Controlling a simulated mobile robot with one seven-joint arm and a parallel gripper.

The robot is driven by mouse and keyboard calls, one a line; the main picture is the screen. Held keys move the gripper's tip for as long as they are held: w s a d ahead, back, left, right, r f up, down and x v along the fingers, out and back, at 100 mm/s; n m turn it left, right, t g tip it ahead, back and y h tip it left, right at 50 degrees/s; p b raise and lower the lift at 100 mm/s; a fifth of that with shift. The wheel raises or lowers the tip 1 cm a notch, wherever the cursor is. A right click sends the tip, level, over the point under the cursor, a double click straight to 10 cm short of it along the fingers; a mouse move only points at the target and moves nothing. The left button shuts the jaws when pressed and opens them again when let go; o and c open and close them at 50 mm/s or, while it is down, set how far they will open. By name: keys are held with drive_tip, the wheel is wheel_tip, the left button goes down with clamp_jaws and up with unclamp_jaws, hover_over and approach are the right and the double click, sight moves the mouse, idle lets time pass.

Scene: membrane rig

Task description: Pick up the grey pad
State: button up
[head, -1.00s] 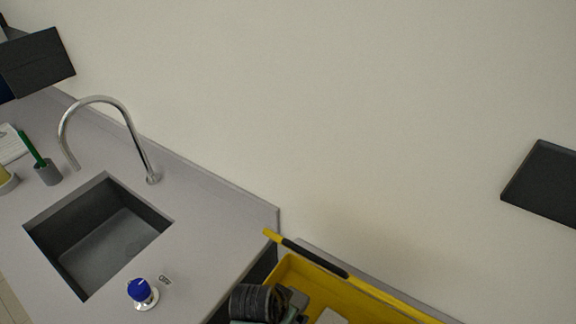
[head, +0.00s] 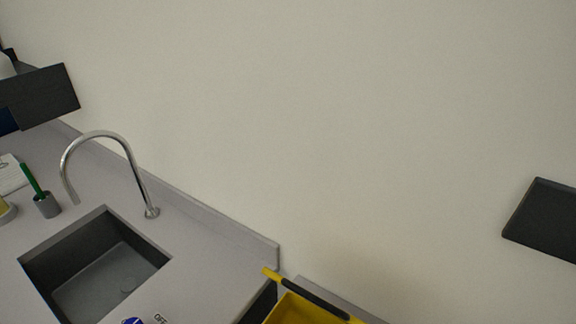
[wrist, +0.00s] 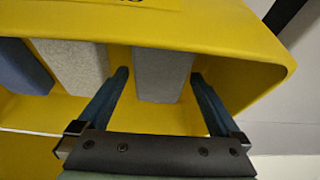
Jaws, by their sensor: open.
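In the wrist view a plain grey pad (wrist: 164,88) stands in the yellow bin (wrist: 225,35), near its right end. My gripper (wrist: 159,76) is open, with one finger to the left of this pad and one to its right. The fingers look apart from the pad, with a gap on the left; the right one is close to its edge. I cannot tell how deep the fingertips reach. In the head view my gripper is out of sight, and only a corner of the yellow bin (head: 295,308) shows.
A lighter speckled pad (wrist: 78,66) and a blue pad (wrist: 22,68) stand left of the grey pad. In the head view a counter (head: 205,235) with a sink (head: 100,270) and tall faucet (head: 105,136) lies left. A dark panel (head: 545,220) is on the wall at right.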

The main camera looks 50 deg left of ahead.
drive_tip(key=shift+c, duration=0.3)
drive_tip(key=c, duration=1.2)
